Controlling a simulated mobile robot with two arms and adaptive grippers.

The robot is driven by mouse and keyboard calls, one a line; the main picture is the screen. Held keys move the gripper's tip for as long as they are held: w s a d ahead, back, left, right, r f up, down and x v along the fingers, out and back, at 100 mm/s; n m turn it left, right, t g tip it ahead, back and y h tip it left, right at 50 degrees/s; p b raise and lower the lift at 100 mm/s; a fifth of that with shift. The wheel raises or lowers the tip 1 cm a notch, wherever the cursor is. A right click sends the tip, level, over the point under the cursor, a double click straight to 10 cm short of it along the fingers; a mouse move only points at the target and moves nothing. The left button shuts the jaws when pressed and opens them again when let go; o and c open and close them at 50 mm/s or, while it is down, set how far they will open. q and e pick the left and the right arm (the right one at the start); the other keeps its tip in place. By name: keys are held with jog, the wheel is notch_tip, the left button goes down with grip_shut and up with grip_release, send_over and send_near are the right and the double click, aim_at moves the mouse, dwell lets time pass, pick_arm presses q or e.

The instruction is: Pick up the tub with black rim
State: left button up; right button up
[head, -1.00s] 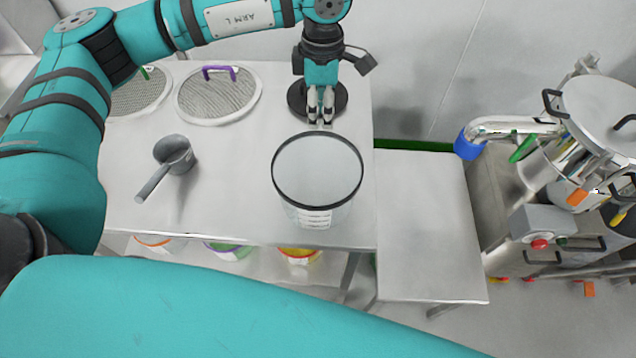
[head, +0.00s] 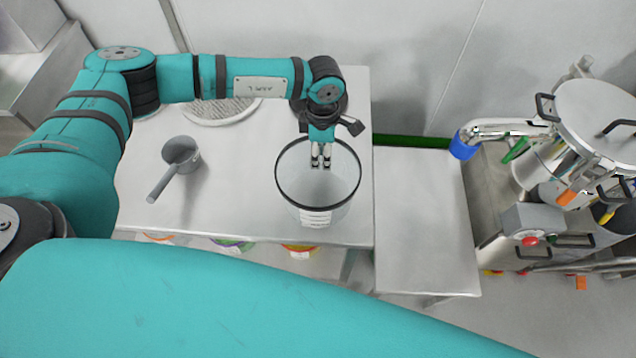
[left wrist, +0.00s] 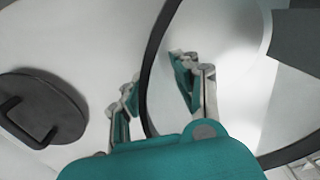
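The tub with black rim (head: 300,204) is pale and see-through, with a printed label low on its front. It stands upright near the front right of the steel table, and its opening faces up. My left gripper (head: 320,163) points down at the tub's far rim. In the left wrist view the black rim (left wrist: 147,88) runs between the two parted fingers of my left gripper (left wrist: 160,90), one on the outer side and one over the opening. The fingers are open; how deep they reach is hard to tell. My right gripper is not in view.
A dark round lid with a handle (left wrist: 42,108) lies beside the tub. A grey scoop (head: 172,170) and a mesh sieve disc (head: 215,112) lie left on the table (head: 235,190). A lower bare steel table (head: 425,230) and steel machine (head: 600,125) stand right.

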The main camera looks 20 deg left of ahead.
pick_arm(q)
grip_shut()
dwell(0.5)
